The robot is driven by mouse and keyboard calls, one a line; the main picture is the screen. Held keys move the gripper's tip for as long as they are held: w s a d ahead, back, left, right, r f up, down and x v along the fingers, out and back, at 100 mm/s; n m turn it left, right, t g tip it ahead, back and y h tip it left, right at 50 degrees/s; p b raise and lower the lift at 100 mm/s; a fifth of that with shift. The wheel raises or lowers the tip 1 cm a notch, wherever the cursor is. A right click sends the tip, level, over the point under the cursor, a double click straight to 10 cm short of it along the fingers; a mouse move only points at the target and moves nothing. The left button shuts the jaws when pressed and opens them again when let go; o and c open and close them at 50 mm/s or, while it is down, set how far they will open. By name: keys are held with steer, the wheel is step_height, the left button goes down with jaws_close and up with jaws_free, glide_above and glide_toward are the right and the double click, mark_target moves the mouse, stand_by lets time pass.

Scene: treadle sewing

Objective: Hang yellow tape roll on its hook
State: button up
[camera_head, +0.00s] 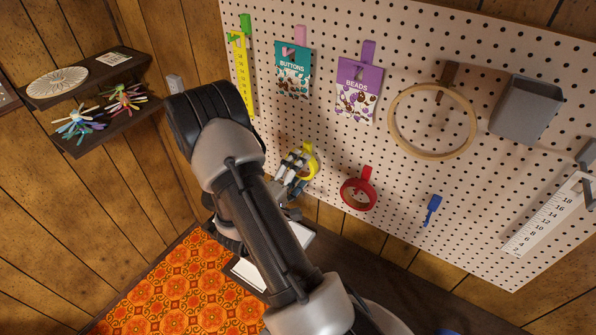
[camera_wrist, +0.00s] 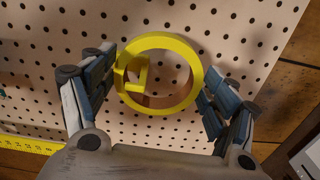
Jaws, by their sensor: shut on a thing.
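The yellow tape roll (camera_wrist: 190,60) is between the two fingers of my gripper (camera_wrist: 160,85) in the wrist view, with its open centre facing the camera. My gripper is shut on it, one finger on each side. A yellow hook (camera_wrist: 140,82) shows inside the ring's opening at the left; I cannot tell whether the ring is seated on it. In the head view the roll (camera_head: 313,166) is close to the pegboard, and my gripper (camera_head: 299,165) partly hides it.
On the pegboard (camera_head: 330,120) a red tape roll (camera_head: 345,189) hangs to the right. A shelf (camera_head: 140,110) is at the left.

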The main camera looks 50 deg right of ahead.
steer(key=shift+f+b, duration=0.8)
steer(key=shift+b, duration=0.15)
steer(key=o, duration=1.1)
steer(key=shift+c, duration=0.2)
steer(key=shift+a, duration=0.1)
steer(key=s+a, duration=0.1)
steer(key=a, duration=1)
steer(key=shift+a, duration=0.4)
steer(key=shift+r, duration=0.1)
